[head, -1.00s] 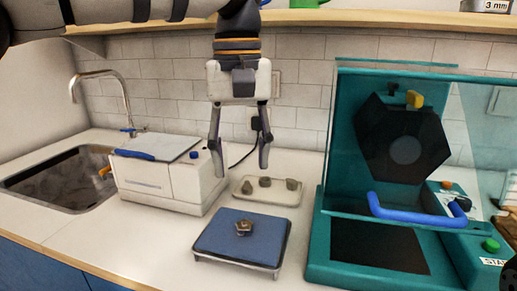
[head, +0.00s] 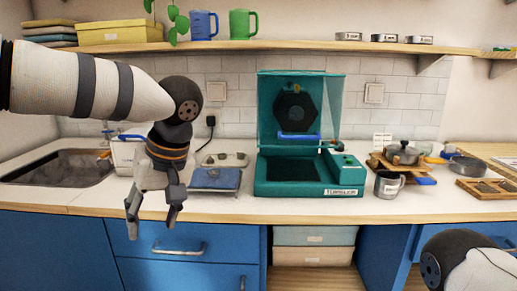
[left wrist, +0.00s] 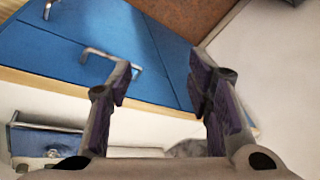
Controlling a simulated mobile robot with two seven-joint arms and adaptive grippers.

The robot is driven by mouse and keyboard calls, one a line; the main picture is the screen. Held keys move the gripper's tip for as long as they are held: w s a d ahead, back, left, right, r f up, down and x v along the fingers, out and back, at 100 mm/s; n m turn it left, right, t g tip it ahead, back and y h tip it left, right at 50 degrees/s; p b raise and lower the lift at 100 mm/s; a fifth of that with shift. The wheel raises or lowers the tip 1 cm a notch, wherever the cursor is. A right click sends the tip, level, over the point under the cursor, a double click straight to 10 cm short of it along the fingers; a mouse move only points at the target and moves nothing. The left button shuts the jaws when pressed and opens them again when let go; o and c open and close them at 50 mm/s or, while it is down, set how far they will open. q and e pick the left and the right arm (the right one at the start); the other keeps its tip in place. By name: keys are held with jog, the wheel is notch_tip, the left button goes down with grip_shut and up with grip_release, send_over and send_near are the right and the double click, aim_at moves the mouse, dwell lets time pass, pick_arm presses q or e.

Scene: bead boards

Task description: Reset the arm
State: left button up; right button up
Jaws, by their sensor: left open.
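My left gripper (head: 153,222) hangs in front of the counter's front edge in the head view, fingers pointing down. It is open, with nothing between its fingers. In the left wrist view its two fingers (left wrist: 160,85) stand apart above the blue cabinet fronts (left wrist: 110,50) and the floor. Of my right arm only a rounded dark and white part shows at the lower right of the head view; its gripper is out of the picture.
A blue-topped stand (head: 215,180) sits on the counter just behind my left gripper, with a small tray (head: 225,159) behind it. The teal machine (head: 300,178) stands to the right, its lid up. A metal mug (head: 388,185) and a pot (head: 403,153) are further right.

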pick_arm(q)
jog(key=w+a+f+t+y, duration=0.2)
jog(key=a+f+y, duration=0.3)
jog(key=f, duration=0.9)
jog(key=s+f+m+t+h, duration=0.1)
jog(key=s+f+m+h, duration=0.2)
jog(key=s+f, duration=0.5)
jog(key=s+f+m+t+h, duration=0.1)
jog(key=s+f+m+h, duration=0.1)
jog(key=s+f, duration=0.65)
jog(key=s+f+g+h, duration=0.2)
jog(key=s+g, duration=0.1)
jog(key=s, duration=0.9)
jog(key=s+d+f+m+g+h, duration=0.1)
jog(key=s+f+g+h, duration=0.1)
jog(key=s, duration=1.1)
jog(key=f+g, duration=0.1)
jog(key=g, duration=0.1)
jog(key=shift+s+d+g, duration=0.15)
jog(key=shift+s+g, duration=0.1)
jog(key=shift+g, duration=0.05)
jog(key=shift+w, duration=0.1)
